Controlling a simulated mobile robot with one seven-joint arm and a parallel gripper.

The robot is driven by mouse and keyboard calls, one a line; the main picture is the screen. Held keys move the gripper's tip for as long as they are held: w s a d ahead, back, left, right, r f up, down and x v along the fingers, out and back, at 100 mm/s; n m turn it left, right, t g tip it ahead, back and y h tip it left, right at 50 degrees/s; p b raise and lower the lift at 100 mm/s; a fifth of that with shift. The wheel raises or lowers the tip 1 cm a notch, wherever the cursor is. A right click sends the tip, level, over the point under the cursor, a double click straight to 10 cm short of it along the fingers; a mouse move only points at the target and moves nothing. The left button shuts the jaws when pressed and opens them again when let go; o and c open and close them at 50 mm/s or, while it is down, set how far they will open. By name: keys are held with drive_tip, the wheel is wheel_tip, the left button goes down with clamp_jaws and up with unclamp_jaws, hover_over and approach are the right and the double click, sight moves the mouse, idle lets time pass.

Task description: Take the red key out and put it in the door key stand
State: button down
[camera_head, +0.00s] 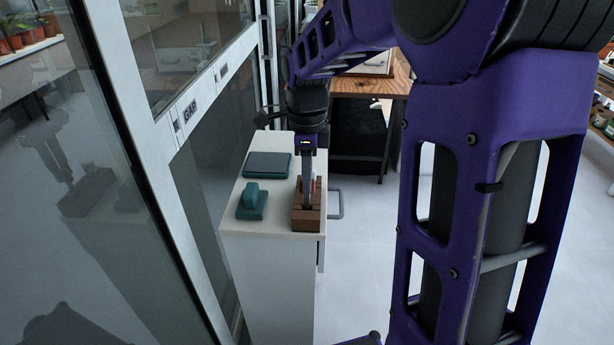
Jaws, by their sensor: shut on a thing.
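My gripper (307,204) points down at a brown wooden holder (306,224) on the right side of a white cabinet. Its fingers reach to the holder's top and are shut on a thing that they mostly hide. A small bit of red (314,185) shows just right of the fingers, which looks like the red key. I cannot tell whether its lower part is inside the holder. Which object is the door key stand is not clear; a teal piece with an upright rounded part (251,201) stands left of the holder.
The white cabinet top (270,237) also bears a flat dark teal pad (267,165) farther back. A glass door with a pale frame (150,170) stands close on the left. A wooden table (372,84) is behind.

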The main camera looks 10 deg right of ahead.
drive_tip(key=shift+f+b, duration=1)
drive_tip(key=shift+f, duration=0.5)
drive_tip(key=c, duration=0.7)
unclamp_jaws()
drive_tip(key=shift+c, duration=0.2)
drive_tip(key=shift+r, duration=0.1)
wheel_tip(320, 180, up, 17)
drive_tip(key=p, duration=0.3)
drive_tip(key=shift+r, duration=0.15)
